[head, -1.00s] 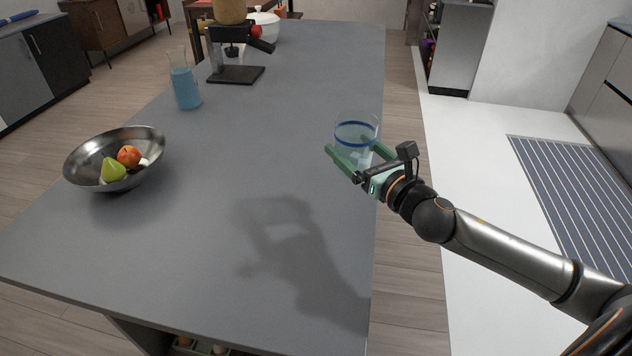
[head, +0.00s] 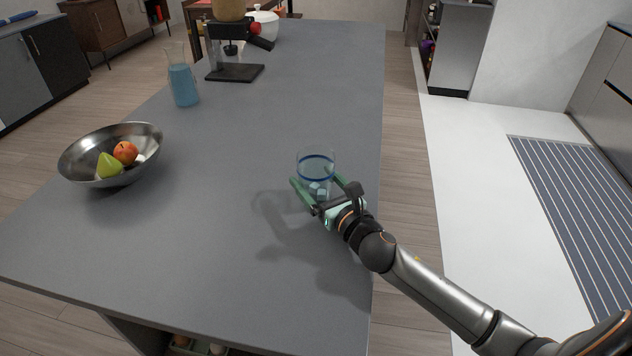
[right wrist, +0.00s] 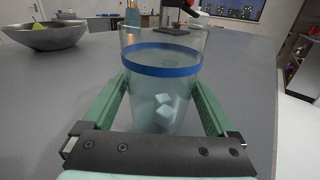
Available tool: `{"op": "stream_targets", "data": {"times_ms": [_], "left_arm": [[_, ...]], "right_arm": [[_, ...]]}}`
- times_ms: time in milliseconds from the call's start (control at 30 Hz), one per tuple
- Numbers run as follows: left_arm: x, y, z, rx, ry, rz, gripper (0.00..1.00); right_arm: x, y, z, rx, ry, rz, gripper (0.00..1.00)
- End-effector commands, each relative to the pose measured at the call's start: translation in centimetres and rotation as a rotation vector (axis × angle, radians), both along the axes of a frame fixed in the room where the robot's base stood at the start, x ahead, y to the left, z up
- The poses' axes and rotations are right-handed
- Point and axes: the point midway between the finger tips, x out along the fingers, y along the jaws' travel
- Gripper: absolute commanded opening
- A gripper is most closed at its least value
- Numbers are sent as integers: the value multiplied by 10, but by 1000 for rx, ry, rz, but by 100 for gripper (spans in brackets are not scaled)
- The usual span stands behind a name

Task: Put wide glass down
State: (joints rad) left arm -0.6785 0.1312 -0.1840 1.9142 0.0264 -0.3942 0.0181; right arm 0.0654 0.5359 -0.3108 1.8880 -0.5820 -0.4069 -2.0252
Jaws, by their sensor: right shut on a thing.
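The wide glass (head: 316,166) is clear, with a blue band near its rim and pale ice cubes inside. It is upright between the green fingers of my right gripper (head: 322,192), which is shut on it, over the right part of the grey counter (head: 230,150). In the right wrist view the glass (right wrist: 162,75) stands between both fingers of the gripper (right wrist: 160,105). The gripper's shadow lies close by on the counter, and whether the glass base touches the surface I cannot tell. My left gripper is not in view.
A metal bowl (head: 75,170) with a pear and a red-orange fruit stands at the left. A carafe of blue liquid (head: 183,86) and a dark coffee stand (head: 235,72) are farther back. The counter around the glass is clear; its right edge is close.

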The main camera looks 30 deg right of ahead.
Motion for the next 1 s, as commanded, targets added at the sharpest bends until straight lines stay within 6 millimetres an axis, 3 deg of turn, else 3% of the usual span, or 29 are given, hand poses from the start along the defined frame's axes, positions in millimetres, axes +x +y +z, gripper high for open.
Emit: {"op": "stream_targets", "data": {"times_ms": [133,167,200,567,1000], "left_arm": [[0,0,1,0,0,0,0],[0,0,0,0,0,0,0],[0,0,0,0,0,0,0],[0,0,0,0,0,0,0],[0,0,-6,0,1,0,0]], "right_arm": [[0,0,4,-1,-6,2,23],[0,0,1,0,-1,0,94],[0,0,1,0,-1,0,99],[-5,0,0,0,0,1,100],[-74,-5,-1,0,2,1,100]]}}
